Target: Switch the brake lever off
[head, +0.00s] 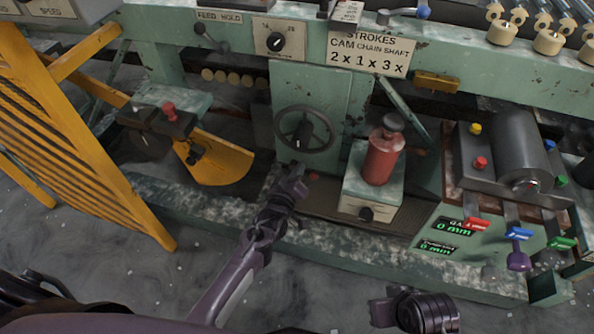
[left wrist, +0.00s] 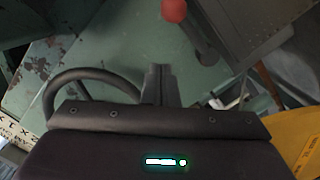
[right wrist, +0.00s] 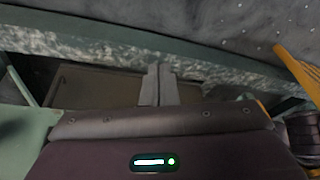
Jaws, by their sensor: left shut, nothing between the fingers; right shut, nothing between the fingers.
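A lever with a red ball knob (left wrist: 174,10) stands at the top of the left wrist view, on a grey arm beside the green panel. A small red spot beside my left gripper in the head view may be this knob. No label shows that it is the brake lever. My left gripper (head: 299,170) is shut and empty in front of the panel, below the handwheel (head: 304,130). Its fingertips (left wrist: 161,68) point towards the lever, apart from the knob. My right gripper (head: 376,312) is low at the front; its fingers (right wrist: 157,72) are shut and empty.
A red cylinder (head: 381,158) stands on a green box right of the left gripper. A yellow guard (head: 215,160) and slatted yellow frame (head: 75,120) are at left. Coloured levers (head: 518,236) project at right. The floor in front is clear.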

